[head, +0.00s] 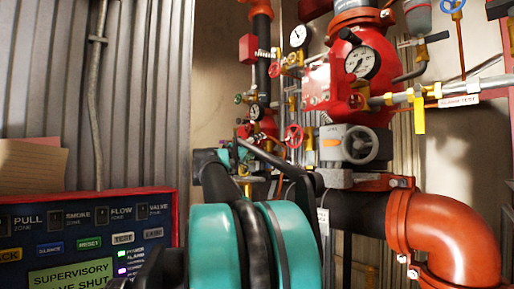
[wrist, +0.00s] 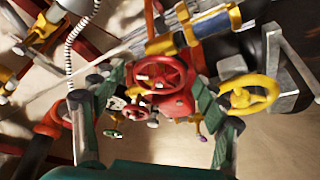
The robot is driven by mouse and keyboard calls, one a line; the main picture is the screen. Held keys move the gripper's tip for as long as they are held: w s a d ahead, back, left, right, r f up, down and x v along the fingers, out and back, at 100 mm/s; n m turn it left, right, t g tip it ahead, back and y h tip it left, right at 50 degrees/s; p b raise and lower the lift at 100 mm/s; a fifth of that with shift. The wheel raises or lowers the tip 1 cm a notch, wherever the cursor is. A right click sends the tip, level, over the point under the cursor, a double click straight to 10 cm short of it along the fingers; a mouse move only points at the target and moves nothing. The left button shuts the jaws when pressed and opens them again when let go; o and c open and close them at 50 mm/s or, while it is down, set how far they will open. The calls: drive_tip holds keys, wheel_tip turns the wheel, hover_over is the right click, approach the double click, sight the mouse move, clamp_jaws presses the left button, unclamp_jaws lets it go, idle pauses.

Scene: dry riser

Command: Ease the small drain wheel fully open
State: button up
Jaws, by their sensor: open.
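My gripper (wrist: 152,92) is open in the wrist view, its two green-padded fingers spread left and right. Between and beyond them is a red handwheel (wrist: 163,76). A smaller red wheel (wrist: 137,113) and a small green wheel (wrist: 112,133) show lower, also between the fingers. I cannot tell which of these is the drain wheel, nor how far open it is. I see no clear contact with any wheel. In the head view, my arm partly hides my gripper (head: 236,153), near a red handwheel (head: 293,136) on the pipework.
A yellow wheel (wrist: 250,93) stands just right of the right finger. An alarm panel (head: 85,235) is lower left.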

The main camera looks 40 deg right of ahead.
drive_tip(key=shift+x, duration=0.75)
drive_tip(key=c, duration=1.2)
